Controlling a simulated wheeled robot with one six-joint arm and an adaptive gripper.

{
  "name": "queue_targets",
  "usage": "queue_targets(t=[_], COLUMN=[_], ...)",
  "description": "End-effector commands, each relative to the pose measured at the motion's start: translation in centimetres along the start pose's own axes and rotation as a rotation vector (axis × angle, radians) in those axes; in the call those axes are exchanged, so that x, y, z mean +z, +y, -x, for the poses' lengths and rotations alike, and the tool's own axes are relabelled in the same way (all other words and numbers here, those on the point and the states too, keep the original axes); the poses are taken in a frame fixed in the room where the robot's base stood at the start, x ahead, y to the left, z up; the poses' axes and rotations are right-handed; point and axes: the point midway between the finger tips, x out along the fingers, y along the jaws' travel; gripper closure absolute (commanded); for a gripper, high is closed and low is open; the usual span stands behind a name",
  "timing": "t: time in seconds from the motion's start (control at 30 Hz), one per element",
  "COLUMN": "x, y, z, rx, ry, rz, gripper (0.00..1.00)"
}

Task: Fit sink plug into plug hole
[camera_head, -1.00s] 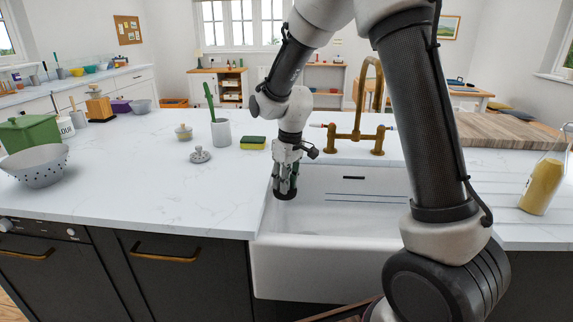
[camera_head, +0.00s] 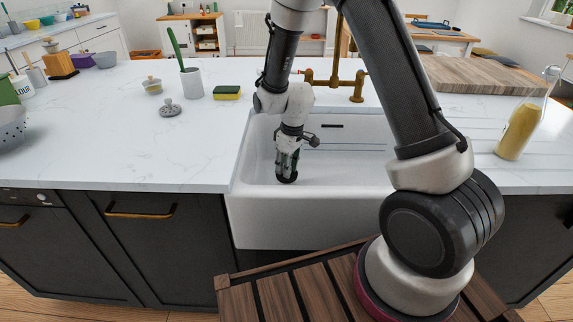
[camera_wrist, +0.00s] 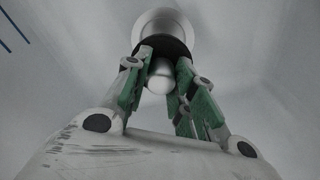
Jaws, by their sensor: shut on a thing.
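The sink plug (camera_wrist: 160,76) has a silver knob and a black round body, which shows low in the sink in the head view (camera_head: 287,179). My gripper (camera_wrist: 162,72) is shut on the knob, with its green fingers on either side. In the head view my gripper (camera_head: 288,167) points down inside the white sink (camera_head: 300,220). The metal plug hole (camera_wrist: 160,22) shows at the top of the wrist view, partly covered by the black plug body. I cannot tell whether the plug touches it or is above it. The plug hole is hidden in the head view.
The sink walls surround my gripper, with the front wall near it. A brass tap (camera_head: 350,85) stands behind the sink. A yellow bottle (camera_head: 517,132) stands right.

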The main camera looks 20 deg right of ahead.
Motion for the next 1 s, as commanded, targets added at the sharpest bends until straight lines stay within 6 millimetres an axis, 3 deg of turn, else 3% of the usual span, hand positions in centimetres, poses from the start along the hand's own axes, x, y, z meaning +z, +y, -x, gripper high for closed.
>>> queue_targets(t=[0.6,1.0], x=[0.7,0.7], y=[0.0,0.0], z=[-5.1,-5.5], rx=[-0.001,0.0], ry=[-0.001,0.0], rz=[-0.001,0.0], gripper=[0.98,0.98])
